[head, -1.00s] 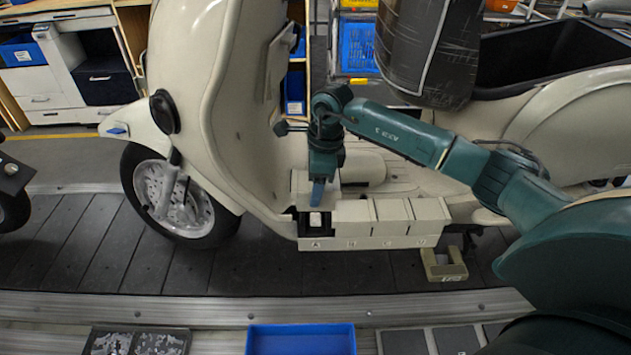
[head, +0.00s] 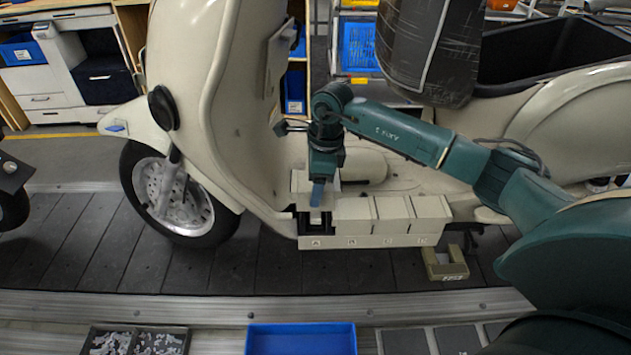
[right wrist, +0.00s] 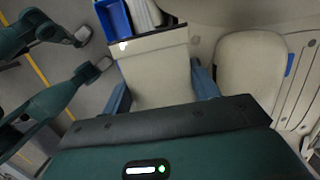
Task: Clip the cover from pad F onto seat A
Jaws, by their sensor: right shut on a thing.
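My right gripper (head: 317,193) points down over the scooter's footboard, shut on a cream block-shaped cover (right wrist: 158,72). In the right wrist view its blue fingers sit on either side of the cover. In the head view the cover (head: 300,184) is partly hidden behind the front finger, just above and behind seat A (head: 325,228). Seat A is a dark recess with a small light piece inside, at the left end of the row. Whether the cover touches the seat cannot be told. Pad F cannot be picked out by its label. My left gripper is not seen.
Cream covers (head: 352,217) fill the row right of seat A, close beside it. The scooter's front shield (head: 235,120) rises to the left. A blue tray (head: 300,341), a tray of small parts (head: 136,341) and dark pads (head: 405,342) lie along the near edge.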

